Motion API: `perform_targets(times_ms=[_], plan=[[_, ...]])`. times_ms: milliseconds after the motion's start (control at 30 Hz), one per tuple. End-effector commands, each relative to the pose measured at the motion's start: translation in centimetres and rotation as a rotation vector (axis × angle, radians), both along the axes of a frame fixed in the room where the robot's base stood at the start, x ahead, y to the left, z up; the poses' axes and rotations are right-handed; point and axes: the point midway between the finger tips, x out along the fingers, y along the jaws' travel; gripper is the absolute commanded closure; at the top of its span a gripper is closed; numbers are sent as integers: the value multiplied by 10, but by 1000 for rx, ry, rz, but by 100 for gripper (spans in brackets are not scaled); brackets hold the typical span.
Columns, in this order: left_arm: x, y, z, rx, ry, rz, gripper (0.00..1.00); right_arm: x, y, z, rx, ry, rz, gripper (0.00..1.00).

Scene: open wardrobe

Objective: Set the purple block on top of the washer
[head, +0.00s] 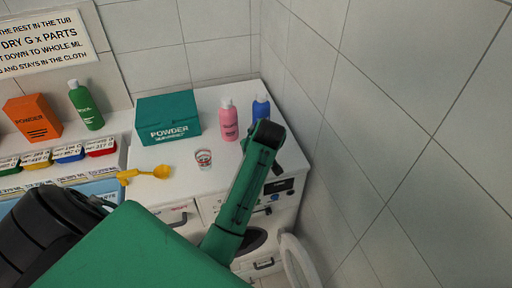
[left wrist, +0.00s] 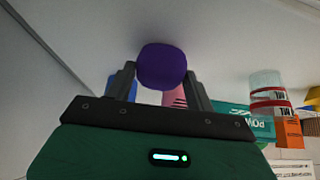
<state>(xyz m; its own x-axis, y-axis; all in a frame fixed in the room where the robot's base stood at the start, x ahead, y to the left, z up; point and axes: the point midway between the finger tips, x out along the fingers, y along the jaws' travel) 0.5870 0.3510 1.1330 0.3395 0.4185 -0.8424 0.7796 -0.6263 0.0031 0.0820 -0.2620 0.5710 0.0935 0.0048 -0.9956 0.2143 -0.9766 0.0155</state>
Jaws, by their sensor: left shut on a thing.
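The purple block (left wrist: 162,67) is between the two fingers of my left gripper (left wrist: 161,84) in the left wrist view, and the gripper is shut on it. The block does not show in the head view, where my green left arm hides the area around the gripper. The washer (head: 228,165) is white with a flat top and stands in the corner against the tiled walls. My left arm reaches over its front right part, and its round door is open below. Whether the block touches the washer top cannot be told. My right gripper is not seen.
On the washer top stand a teal powder box (head: 168,117), a pink bottle (head: 228,120), a blue bottle (head: 261,108), a small cup (head: 204,158) and a yellow scoop (head: 145,173). An orange box (head: 33,117) and a green bottle (head: 86,105) stand on the left.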

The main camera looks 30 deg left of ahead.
Motion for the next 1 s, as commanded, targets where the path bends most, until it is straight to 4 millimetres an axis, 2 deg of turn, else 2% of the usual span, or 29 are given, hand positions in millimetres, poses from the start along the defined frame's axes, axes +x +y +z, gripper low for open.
perform_targets(times_ms=[300,333,433,800,1000], plan=[[0,0,-3,0,-1,-1,72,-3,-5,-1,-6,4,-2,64],[0,0,-3,0,-1,-1,42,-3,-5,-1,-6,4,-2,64],[0,0,-3,0,-1,-1,24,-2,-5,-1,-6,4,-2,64],[0,-1,2,-1,-2,0,24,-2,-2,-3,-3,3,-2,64],[-11,-16,27,-1,-8,-1,24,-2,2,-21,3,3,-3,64]])
